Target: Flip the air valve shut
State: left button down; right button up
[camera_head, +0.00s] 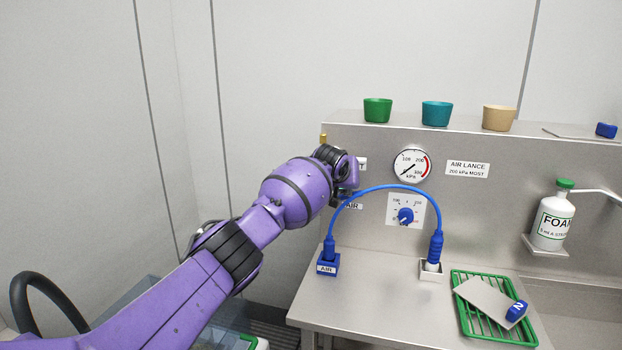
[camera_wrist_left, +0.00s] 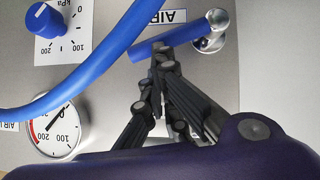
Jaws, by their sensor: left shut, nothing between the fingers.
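The air valve's blue lever (camera_wrist_left: 184,36) shows in the left wrist view, running from its metal pivot at the right down to the left, slightly tilted. The metal valve body (camera_wrist_left: 212,42) sits on the steel panel beside an AIR label (camera_wrist_left: 165,16). My left gripper (camera_wrist_left: 160,49) is shut and empty, its fingertips at the lever's lower edge; I cannot tell whether they touch it. In the head view, my left gripper (camera_head: 344,193) is at the panel and mostly hides the valve. My right gripper is in neither view.
A blue hose (camera_head: 390,187) arches from the AIR socket block (camera_head: 327,264) to a white-based fitting (camera_head: 432,266), close to my gripper. A gauge (camera_head: 412,165) and blue knob (camera_head: 405,215) are on the panel. A green rack (camera_head: 475,318) and foam bottle (camera_head: 552,220) stand right.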

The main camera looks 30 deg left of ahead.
pick_arm(q)
jog(key=shift+w+d+f+m+y, duration=0.15)
jog(key=shift+d+f+m+y, duration=0.15)
jog(key=shift+d+f, duration=0.3)
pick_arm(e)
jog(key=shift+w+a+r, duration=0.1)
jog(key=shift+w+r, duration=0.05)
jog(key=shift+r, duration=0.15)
pick_arm(q)
jog(key=shift+w+d+f, duration=0.1)
jog(key=shift+f, duration=0.15)
jog(key=shift+p, duration=0.3)
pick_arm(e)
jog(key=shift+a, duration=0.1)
